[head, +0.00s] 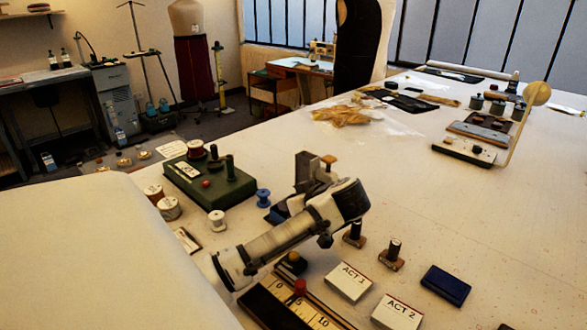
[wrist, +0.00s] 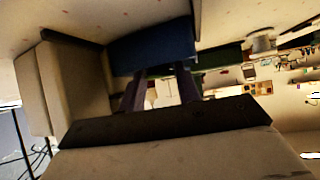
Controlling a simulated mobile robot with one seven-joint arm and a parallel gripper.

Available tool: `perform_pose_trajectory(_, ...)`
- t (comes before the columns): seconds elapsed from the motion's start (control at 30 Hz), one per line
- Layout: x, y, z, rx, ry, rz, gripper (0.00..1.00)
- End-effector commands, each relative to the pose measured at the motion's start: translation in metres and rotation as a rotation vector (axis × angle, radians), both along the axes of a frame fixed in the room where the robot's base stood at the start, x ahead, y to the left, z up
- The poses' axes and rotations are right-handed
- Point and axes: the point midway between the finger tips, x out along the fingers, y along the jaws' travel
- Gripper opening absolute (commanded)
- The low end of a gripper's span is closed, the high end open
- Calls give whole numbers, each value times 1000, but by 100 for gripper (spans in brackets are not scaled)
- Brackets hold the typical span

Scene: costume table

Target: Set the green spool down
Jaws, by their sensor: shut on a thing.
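My gripper (head: 284,205) is low over the table behind my pale forearm in the head view. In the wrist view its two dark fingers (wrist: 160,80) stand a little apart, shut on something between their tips. I take it to be the green spool, but its shape is not clear in either view. A dark blue block (wrist: 150,45) is just beyond the fingertips. A dark green box (head: 200,190) with upright posts and a red spool (head: 196,149) stands left of the gripper. A blue spool (head: 263,197) stands between box and gripper.
A white spool (head: 217,220) and wooden-ended spools (head: 169,208) stand left of my arm. Dark spools (head: 355,233), a ruler (head: 290,300), ACT 1 (head: 348,281) and ACT 2 (head: 397,312) cards and a navy box (head: 445,285) lie in front. The table's right middle is clear.

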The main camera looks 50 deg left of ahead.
Motion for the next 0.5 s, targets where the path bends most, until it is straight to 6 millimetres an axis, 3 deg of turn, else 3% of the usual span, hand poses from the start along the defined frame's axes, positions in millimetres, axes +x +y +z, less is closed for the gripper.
perform_pose_trajectory(0.3,0,0,-5,-1,0,-1,8)
perform_pose_trajectory(0.33,0,0,-3,0,0,-1,36)
perform_pose_trajectory(0.4,0,0,-2,0,0,-1,42)
perform_pose_trajectory(0.5,0,0,-2,0,0,-1,42)
